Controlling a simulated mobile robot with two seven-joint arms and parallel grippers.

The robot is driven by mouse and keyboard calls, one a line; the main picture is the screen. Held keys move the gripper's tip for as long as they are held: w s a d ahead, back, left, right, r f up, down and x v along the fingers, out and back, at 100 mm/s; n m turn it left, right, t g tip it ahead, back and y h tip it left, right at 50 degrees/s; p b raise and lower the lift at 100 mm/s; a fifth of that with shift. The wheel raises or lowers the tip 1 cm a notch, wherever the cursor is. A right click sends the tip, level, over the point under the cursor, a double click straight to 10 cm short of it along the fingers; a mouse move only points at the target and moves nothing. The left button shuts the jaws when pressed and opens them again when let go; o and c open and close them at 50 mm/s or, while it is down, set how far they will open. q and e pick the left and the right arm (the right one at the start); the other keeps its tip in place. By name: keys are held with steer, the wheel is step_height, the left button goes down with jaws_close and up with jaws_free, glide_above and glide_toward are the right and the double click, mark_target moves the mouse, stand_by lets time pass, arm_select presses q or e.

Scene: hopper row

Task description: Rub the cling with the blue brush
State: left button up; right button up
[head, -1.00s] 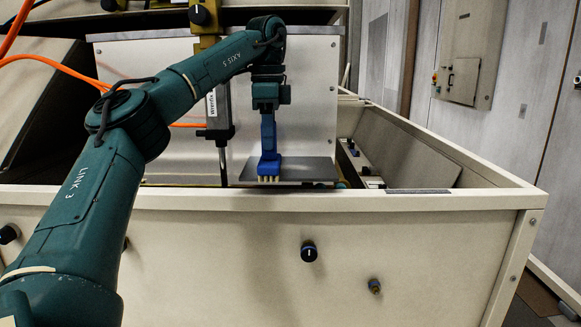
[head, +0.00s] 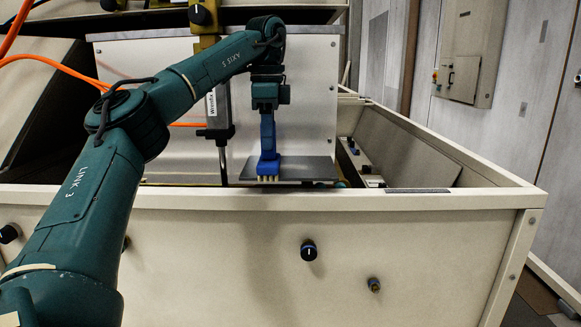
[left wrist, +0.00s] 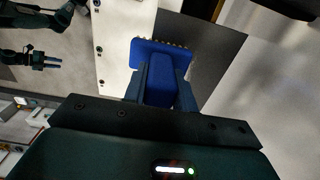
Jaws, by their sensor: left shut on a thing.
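My left gripper (head: 267,108) is shut on the handle of the blue brush (head: 267,164). The brush hangs upright with its pale bristles downward, in front of a dark grey plate (head: 310,170) inside the cream hopper box. In the left wrist view, the blue brush (left wrist: 160,58) sits between the gripper's fingers (left wrist: 160,88), its bristle tips showing past the head, with the dark plate (left wrist: 212,55) behind. I cannot tell whether the bristles touch anything. I cannot make out any cling. My right gripper (left wrist: 48,62) shows small at the left wrist view's left; its jaws are unclear.
The hopper's front wall (head: 200,235) carries a black knob (head: 308,250) and a brass fitting (head: 374,285). A labelled vertical cylinder (head: 217,110) stands left of the brush, before an upright pale panel (head: 310,95). Orange hoses (head: 50,60) run at the left. The box's right side is more open.

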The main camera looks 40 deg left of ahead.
arm_select(q)
steer(key=shift+s+a+f, duration=0.15)
steer(key=shift+a+f, duration=0.1)
steer(key=shift+f, duration=0.1)
arm_select(e)
steer(key=shift+f, duration=0.45)
arm_select(q)
steer(key=shift+r+p, duration=0.1)
steer(key=shift+p, duration=0.3)
arm_select(e)
steer(key=shift+r, duration=0.5)
steer(key=shift+r, duration=0.1)
arm_select(q)
steer(key=shift+r+p, duration=0.2)
steer(key=shift+p, duration=0.1)
arm_select(e)
steer(key=shift+a+r, duration=0.1)
steer(key=shift+r, duration=0.1)
arm_select(q)
steer(key=shift+d, duration=0.1)
steer(key=shift+w+d+r+p, duration=0.15)
steer(key=shift+w+d+p, duration=0.2)
steer(key=shift+w+d, duration=0.15)
steer(key=shift+w+d+r+p, duration=0.1)
steer(key=shift+w+d+p, duration=0.35)
steer(key=shift+w+d, duration=0.65)
steer(key=shift+d, duration=0.1)
arm_select(e)
steer(key=shift+s+r, duration=0.2)
steer(key=shift+r, duration=0.2)
